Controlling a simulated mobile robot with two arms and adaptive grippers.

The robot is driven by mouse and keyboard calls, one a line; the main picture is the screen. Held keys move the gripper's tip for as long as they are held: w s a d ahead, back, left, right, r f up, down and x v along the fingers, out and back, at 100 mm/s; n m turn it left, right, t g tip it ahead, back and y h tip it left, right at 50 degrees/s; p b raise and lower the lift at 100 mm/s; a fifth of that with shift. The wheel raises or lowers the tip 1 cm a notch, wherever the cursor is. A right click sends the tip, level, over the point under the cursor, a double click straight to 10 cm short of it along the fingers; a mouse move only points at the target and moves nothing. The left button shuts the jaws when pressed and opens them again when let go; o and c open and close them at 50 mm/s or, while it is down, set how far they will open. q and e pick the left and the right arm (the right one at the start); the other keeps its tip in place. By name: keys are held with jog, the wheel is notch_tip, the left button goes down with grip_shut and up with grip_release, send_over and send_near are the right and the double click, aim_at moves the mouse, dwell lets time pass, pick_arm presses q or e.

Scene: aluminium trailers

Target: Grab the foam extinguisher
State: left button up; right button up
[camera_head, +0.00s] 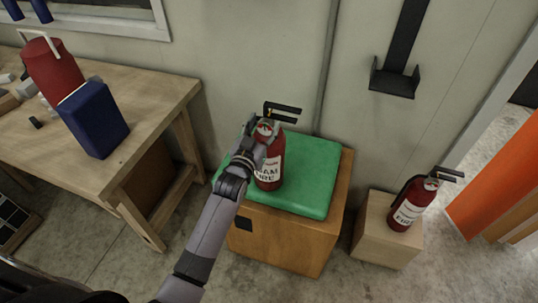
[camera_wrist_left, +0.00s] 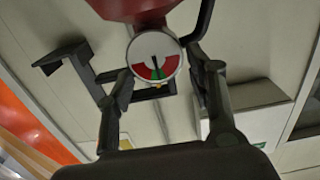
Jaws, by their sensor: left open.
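The foam extinguisher (camera_head: 269,170) is red with a white label reading "FOAM FIRE" and a black handle. It stands upright on a green cushion (camera_head: 316,165) on a wooden cabinet (camera_head: 290,238). My left gripper (camera_head: 256,130) is at its neck, below the handle, and covers part of its left side. In the left wrist view the open fingers (camera_wrist_left: 160,72) lie on either side of the round gauge (camera_wrist_left: 154,58), with the red body above. I cannot tell whether they touch it. My right gripper is not in view.
A second red extinguisher (camera_head: 409,206) stands on a wooden block (camera_head: 386,236) at right. A black wall bracket (camera_head: 395,80) hangs behind. A workbench (camera_head: 160,105) at left holds a blue box (camera_head: 94,119) and a red container (camera_head: 52,72). An orange panel (camera_head: 495,185) stands far right.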

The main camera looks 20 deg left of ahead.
aim_at(271, 112)
pick_arm(q)
jog(key=w+p, duration=0.1)
jog(key=w, duration=0.4)
jog(key=shift+d+r, duration=0.1)
jog(key=shift+s, duration=0.1)
jog(key=shift+c, duration=0.2)
grip_shut()
dwell(0.6)
